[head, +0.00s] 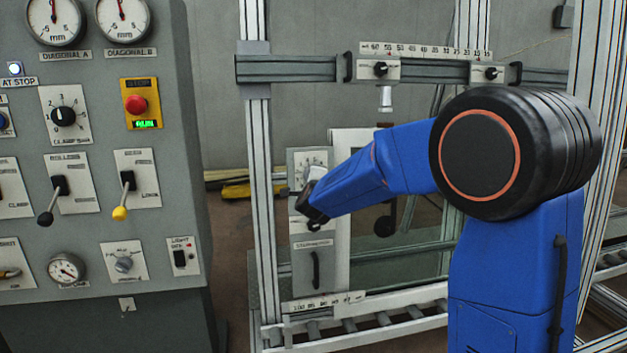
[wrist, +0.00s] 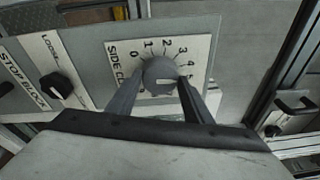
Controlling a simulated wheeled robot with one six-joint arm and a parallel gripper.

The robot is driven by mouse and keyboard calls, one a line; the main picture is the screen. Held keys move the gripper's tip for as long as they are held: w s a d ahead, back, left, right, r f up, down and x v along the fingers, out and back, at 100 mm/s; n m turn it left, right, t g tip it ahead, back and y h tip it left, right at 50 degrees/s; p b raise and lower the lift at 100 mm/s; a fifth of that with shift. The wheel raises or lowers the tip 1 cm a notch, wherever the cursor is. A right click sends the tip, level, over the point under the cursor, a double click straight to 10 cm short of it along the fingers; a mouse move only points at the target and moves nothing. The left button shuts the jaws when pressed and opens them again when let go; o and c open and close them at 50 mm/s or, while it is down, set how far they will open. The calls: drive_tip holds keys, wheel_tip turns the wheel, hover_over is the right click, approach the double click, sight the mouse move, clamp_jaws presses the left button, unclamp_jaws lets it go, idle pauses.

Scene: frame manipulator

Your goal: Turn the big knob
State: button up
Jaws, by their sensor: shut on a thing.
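The big round grey knob (wrist: 158,72) shows in the wrist view on a white dial plate (wrist: 198,48) marked with numbers and the partly hidden words "SIDE CL". A pale mark crosses the knob's face. My gripper (wrist: 160,84) is shut on this knob, with one finger on each side of it. In the head view my gripper (head: 308,196) is at the grey panel on the frame, over the lower part of the dial plate (head: 309,158). The knob itself is hard to make out there.
Left of the dial in the wrist view is a black lock knob (wrist: 57,86) by a "STOP BLOCK" label. In the head view a black handle (head: 316,270) is below my gripper. A control cabinet (head: 190,190) stands at left, beside a frame post (head: 262,190).

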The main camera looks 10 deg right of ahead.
drive_tip(key=shift+m, duration=0.8)
drive_tip(key=o, duration=1)
drive_tip(key=shift+o, duration=0.2)
drive_tip(key=v, duration=1.7)
drive_tip(key=shift+s+r, duration=0.2)
